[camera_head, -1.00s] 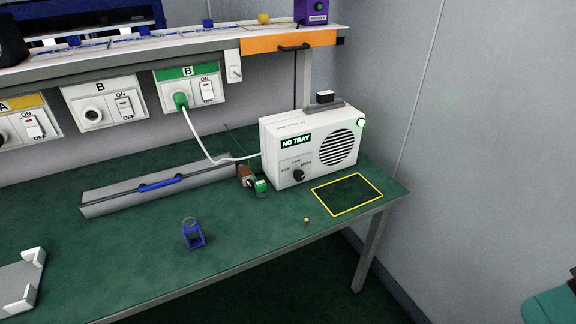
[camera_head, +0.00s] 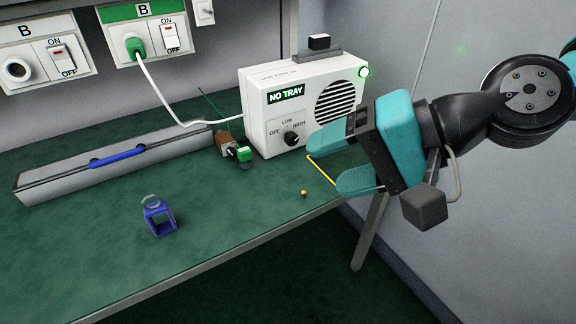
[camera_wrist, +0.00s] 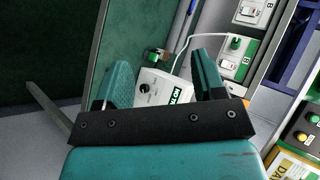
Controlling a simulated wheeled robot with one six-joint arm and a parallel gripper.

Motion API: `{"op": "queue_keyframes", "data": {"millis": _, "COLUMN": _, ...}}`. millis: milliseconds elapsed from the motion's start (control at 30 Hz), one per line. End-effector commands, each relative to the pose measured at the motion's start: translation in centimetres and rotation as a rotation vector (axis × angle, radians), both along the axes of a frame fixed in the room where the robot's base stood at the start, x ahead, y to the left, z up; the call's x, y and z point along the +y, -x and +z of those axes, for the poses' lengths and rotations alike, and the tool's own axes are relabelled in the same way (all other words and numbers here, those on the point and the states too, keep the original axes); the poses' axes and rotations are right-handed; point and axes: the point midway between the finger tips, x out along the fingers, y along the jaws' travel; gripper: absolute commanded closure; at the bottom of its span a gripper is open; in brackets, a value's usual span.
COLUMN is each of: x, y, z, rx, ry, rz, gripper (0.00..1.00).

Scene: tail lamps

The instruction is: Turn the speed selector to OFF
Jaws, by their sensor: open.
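The white machine (camera_head: 265,115) stands on the green bench with a lit NO TRAY display and a round grille. Its black speed selector (camera_head: 291,139) is low on the front face, with OFF, LOW and HIGH printed around it. Where its mark points is too small to tell. My gripper (camera_head: 333,160) is open and empty, in front and to the right of the selector, apart from it. In the wrist view, the selector (camera_wrist: 144,88) shows between the open fingers (camera_wrist: 160,75), nearer the left one, with the machine (camera_wrist: 160,88) beyond.
A white cable runs from the green plug (camera_head: 134,46) to the machine. A green-capped item (camera_head: 243,154) lies left of the selector. A blue holder (camera_head: 158,215), a small brass ball (camera_head: 304,193) and a grey box (camera_head: 110,165) with a blue handle are on the bench (camera_head: 90,255).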

Motion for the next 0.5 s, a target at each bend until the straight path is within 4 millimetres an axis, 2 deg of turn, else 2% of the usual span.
{"op": "queue_keyframes", "data": {"millis": 33, "x": 1.0, "y": -1.3, "z": -4.5, "rx": 0.095, "ry": -0.115, "rz": -0.105, "gripper": 0.37}}
{"op": "queue_keyframes", "data": {"millis": 133, "x": 2.3, "y": -4.3, "z": -7.5, "rx": 0.300, "ry": -0.373, "rz": -0.327, "gripper": 0.37}}
{"op": "queue_keyframes", "data": {"millis": 233, "x": 2.3, "y": -7.6, "z": -10.7, "rx": 0.525, "ry": -0.630, "rz": -0.544, "gripper": 0.37}}
{"op": "queue_keyframes", "data": {"millis": 400, "x": 0.1, "y": -12.4, "z": -15.8, "rx": 0.852, "ry": -1.005, "rz": -0.848, "gripper": 0.37}}
{"op": "queue_keyframes", "data": {"millis": 500, "x": -1.4, "y": -14.1, "z": -18.0, "rx": 0.978, "ry": -1.160, "rz": -0.966, "gripper": 0.37}}
